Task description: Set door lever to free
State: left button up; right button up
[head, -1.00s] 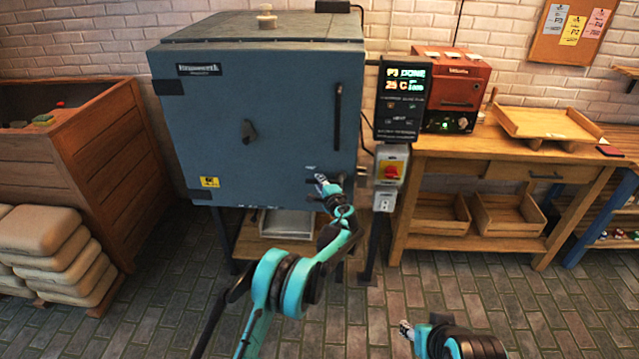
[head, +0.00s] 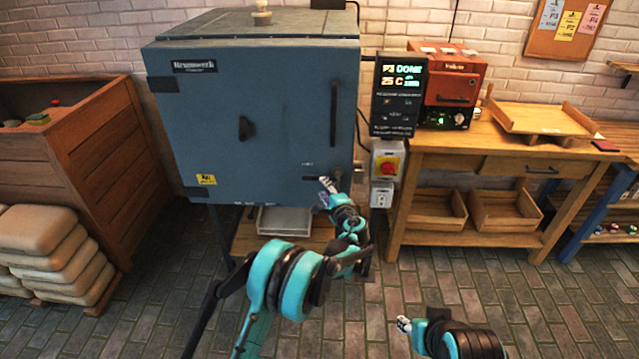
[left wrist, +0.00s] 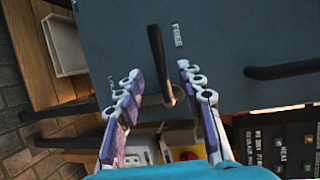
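The door lever (head: 314,178) is a short dark bar low on the right of the blue kiln door (head: 270,130). It lies about level and points left in the head view. In the left wrist view the lever (left wrist: 158,55) runs up from its pivot, beside a small label (left wrist: 177,35) that seems to read FREE. My left gripper (head: 325,186) is at the lever's pivot end. In the wrist view its fingers (left wrist: 165,80) are open, with the pivot end between them; contact is not clear. My right gripper (head: 403,325) is low, away from the kiln; its fingers are too small to judge.
A long vertical handle (head: 334,113) is above the lever. Right of the door are a control panel (head: 398,95) reading DONE and a red-yellow switch (head: 387,167). A wooden workbench (head: 480,148) stands further right. The floor in front is clear.

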pick_arm(q)
jog(key=shift+v, duration=1.65)
jog(key=s+a+r+n+g+h, duration=0.1)
jog(key=s+a+r+n+g, duration=0.3)
jog(key=s+a, duration=0.45)
jog(key=s+a+r+n+g+h, duration=0.1)
jog(key=s+a+r+n, duration=0.3)
jog(key=s+a+r, duration=0.45)
jog(key=s+f+n+g+h, duration=0.1)
jog(key=s+f+n+h, duration=0.1)
jog(key=s, duration=1.2)
jog(key=s+d+f+n+g+h, duration=0.1)
jog(key=s+f+n, duration=0.3)
jog(key=s, duration=1)
jog(key=shift+s+d+f+g+h, duration=0.2)
jog(key=shift+f+g+h, duration=0.1)
jog(key=shift+f+h, duration=0.3)
